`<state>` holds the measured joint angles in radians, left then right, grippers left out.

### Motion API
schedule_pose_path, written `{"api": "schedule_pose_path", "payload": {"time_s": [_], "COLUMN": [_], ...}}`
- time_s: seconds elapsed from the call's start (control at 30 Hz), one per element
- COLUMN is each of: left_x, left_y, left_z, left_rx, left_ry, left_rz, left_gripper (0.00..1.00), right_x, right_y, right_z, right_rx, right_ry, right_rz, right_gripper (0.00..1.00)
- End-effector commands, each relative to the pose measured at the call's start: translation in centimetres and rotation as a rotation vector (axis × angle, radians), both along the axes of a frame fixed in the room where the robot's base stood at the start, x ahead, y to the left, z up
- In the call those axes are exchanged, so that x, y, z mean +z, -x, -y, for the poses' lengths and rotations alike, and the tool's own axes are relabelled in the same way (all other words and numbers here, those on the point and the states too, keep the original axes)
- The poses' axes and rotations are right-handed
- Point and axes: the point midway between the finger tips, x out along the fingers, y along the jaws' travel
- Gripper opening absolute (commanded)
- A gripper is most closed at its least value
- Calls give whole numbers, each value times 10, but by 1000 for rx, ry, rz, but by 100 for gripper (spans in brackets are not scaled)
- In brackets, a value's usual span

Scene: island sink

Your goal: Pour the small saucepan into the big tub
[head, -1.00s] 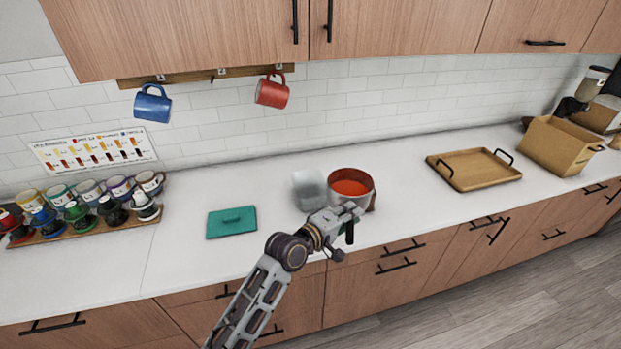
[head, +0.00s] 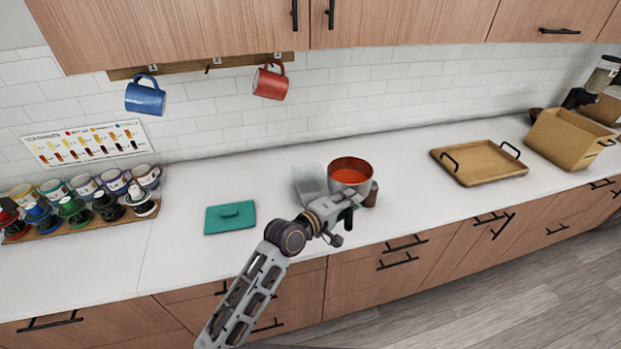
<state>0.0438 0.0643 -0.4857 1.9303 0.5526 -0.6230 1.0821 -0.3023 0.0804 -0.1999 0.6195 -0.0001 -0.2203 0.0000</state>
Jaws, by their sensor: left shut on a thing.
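The small saucepan (head: 350,176), grey outside with red-orange contents inside, is roughly upright. My left gripper (head: 344,207) is shut on its dark handle at the front. The pan seems lifted a little above the counter. The big tub (head: 307,182) is a clear, see-through container on the counter, just left of the pan. The pan's left edge overlaps or borders it in the picture, and part of the tub is hidden. A teal lid (head: 230,217) lies flat on the counter to the left. My right gripper is not in view.
A small brown object (head: 371,194) stands close at the pan's right, partly hidden. A wooden tray (head: 478,163) and a cardboard box (head: 566,140) are further right. A rack of cups (head: 82,200) is at the left. Mugs hang above from a rail (head: 200,66).

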Motion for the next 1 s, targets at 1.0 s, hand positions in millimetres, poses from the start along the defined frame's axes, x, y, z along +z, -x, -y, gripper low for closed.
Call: {"api": "schedule_pose_path", "payload": {"time_s": [1.0], "left_x": [45], "left_y": [-42], "left_z": [-60], "left_rx": [1], "left_ry": [422], "left_rz": [-290], "left_gripper": [0], "right_x": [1], "right_y": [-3], "right_z": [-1], "right_rx": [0], "right_ry": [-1], "right_rz": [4], "right_gripper": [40]}}
